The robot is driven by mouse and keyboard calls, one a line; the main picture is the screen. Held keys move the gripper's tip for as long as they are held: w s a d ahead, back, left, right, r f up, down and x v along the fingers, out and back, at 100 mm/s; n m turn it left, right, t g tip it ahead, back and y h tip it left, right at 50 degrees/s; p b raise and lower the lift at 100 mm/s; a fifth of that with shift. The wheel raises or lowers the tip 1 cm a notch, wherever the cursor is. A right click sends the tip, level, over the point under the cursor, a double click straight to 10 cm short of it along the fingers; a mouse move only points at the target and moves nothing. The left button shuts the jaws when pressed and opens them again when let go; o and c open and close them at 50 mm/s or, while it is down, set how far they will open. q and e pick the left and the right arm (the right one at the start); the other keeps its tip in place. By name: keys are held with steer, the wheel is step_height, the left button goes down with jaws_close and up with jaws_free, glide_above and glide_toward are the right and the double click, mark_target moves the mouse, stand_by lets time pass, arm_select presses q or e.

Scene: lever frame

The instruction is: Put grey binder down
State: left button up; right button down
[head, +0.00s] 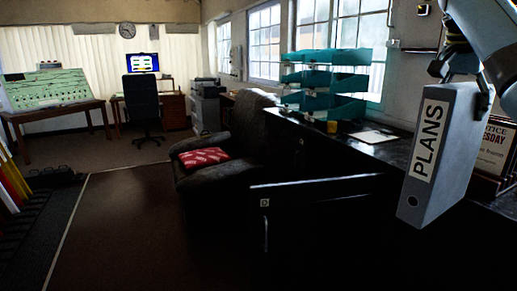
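The grey binder (438,165), with a white "PLANS" label on its spine, hangs upright and slightly tilted at the right of the head view. My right gripper (463,78) comes in from the top right and is shut on the binder's top edge. The binder's lower end shows in front of the dark counter (385,150) and its cabinet front, and it appears to be held clear of them. My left gripper is not in view.
A framed notice (496,148) stands behind the binder at right. An armchair (225,155) with a red cushion (203,157) stands left of the counter. Open floor lies at left.

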steer(key=f+b, duration=0.6)
steer(key=f, duration=0.1)
steer(key=f+b, duration=0.6)
steer(key=f, duration=0.1)
steer(key=f+b, duration=0.6)
steer(key=f, duration=0.1)
steer(key=shift+w+b, duration=0.25)
steer(key=shift+b, duration=0.1)
steer(key=shift+r, duration=0.15)
